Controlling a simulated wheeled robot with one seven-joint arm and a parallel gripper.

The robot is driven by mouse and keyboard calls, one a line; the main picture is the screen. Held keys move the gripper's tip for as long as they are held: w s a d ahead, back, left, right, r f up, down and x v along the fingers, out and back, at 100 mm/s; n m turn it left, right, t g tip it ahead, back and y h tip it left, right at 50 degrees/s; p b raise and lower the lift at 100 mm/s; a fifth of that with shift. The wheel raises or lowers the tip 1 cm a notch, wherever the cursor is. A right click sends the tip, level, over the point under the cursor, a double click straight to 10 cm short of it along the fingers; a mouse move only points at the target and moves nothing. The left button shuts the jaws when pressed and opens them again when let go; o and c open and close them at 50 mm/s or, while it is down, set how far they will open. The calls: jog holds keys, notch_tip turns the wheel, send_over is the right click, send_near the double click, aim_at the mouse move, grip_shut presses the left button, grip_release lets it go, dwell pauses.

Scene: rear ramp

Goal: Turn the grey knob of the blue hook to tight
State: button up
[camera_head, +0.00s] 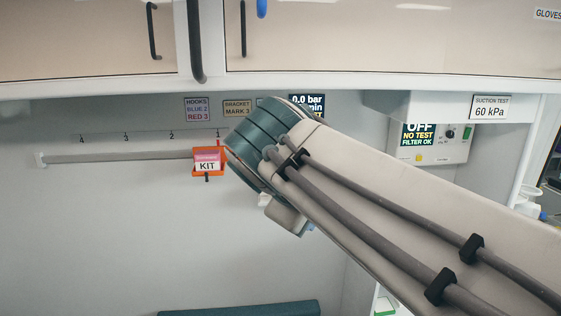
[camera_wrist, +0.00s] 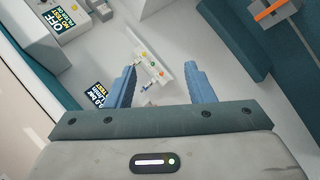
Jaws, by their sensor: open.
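I cannot make out the blue hook or its grey knob for certain in either view; my arm covers part of the wall in the head view. A wall rail (camera_head: 110,158) with marks 1 to 4 is at the left. A red-orange holder labelled KIT (camera_head: 208,162) sits at its right end near mark 1, with a small dark piece below it. My gripper (camera_wrist: 161,82) is open and empty, its two fingers apart in the wrist view. Beyond them is a pale wall panel (camera_wrist: 155,62) with several small coloured knobs, and a small blue piece too small to identify.
Signs above the rail read HOOKS BLUE 2, RED 3 (camera_head: 197,109) and BRACKET MARK 3 (camera_head: 237,108). Overhead cabinets (camera_head: 100,45) span the top. A suction unit (camera_head: 435,140) showing OFF is at the right. A teal seat edge (camera_head: 240,309) is at the bottom. The wall below the rail is bare.

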jog(key=s+d+f+m+g+y, duration=0.1)
jog(key=s+d+f+m, duration=0.2)
jog(key=f, duration=0.5)
jog(key=s+d+f+m+g+y+b, duration=0.1)
jog(key=s+d+f+m+g, duration=0.1)
jog(key=f, duration=0.7)
jog(key=s+d+f+m+g+y+b, duration=0.1)
jog(key=s+d+f+m+y, duration=0.1)
jog(key=s+d+f+m, duration=0.2)
notch_tip(320, 180, down, 4)
jog(key=s, duration=0.2)
jog(key=shift+s+d+f+g, duration=0.2)
jog(key=shift+s+d+g, duration=0.15)
jog(key=shift+d+g, duration=0.05)
